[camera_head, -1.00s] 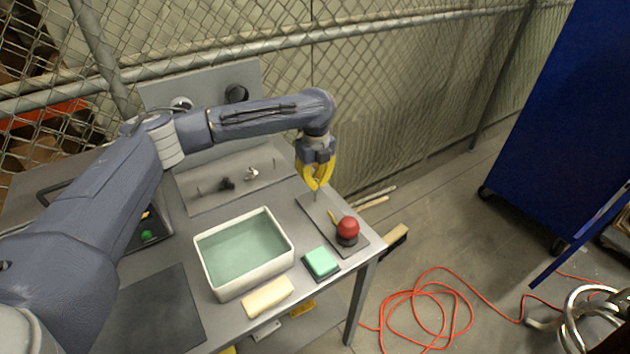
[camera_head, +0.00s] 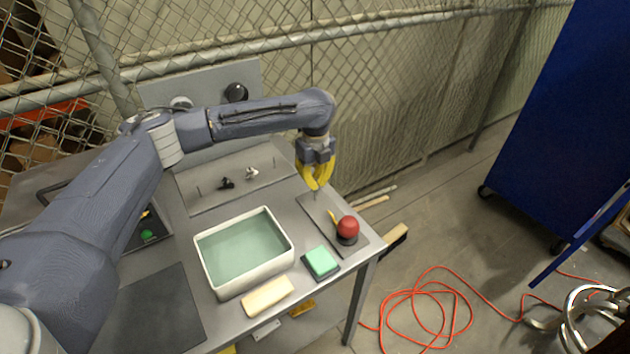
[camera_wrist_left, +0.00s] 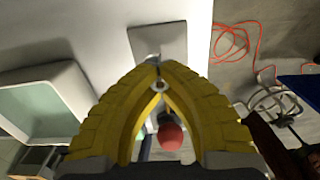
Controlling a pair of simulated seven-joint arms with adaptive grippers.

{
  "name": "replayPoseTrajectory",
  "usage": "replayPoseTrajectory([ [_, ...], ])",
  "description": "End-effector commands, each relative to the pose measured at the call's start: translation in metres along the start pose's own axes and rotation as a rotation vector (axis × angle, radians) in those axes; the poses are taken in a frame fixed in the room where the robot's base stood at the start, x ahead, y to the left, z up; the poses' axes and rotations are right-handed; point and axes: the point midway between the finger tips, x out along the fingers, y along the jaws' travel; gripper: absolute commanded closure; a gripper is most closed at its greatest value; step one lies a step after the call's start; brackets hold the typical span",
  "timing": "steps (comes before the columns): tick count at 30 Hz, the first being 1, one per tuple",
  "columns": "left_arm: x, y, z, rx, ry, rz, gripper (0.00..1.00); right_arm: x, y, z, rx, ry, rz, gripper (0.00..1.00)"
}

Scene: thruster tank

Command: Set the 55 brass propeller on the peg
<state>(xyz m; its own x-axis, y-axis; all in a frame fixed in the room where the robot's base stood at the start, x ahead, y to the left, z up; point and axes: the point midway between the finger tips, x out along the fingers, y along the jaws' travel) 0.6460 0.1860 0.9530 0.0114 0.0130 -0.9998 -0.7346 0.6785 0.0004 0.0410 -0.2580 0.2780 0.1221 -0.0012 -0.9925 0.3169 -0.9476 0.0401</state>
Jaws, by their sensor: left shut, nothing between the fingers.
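A thin peg (camera_head: 316,196) shows just below the fingers. A small yellow piece (camera_head: 333,216) lies on the plate; I cannot tell if it is the brass propeller. A rear plate (camera_head: 210,203) has a bare peg (camera_head: 198,190), a dark propeller (camera_head: 227,184) and a silver one (camera_head: 251,173).
A red ball on a dark base (camera_head: 347,228) stands on the right plate, also in the left wrist view (camera_wrist_left: 171,137). A white water tank (camera_head: 230,291), green sponge (camera_head: 321,262) and cream block (camera_head: 268,297) stand nearby. A wire fence is behind.

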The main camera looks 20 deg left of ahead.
Motion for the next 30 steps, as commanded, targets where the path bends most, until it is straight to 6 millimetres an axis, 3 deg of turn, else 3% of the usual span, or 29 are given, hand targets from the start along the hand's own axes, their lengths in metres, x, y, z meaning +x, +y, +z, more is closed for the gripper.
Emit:
replayPoseTrajectory([
  [30,0.0054,0.0000,-0.0003,0.000,0.000,0.000,1.00,0.0000,-0.0017,-0.0010,0.001,0.001,-0.002,0.56],
])
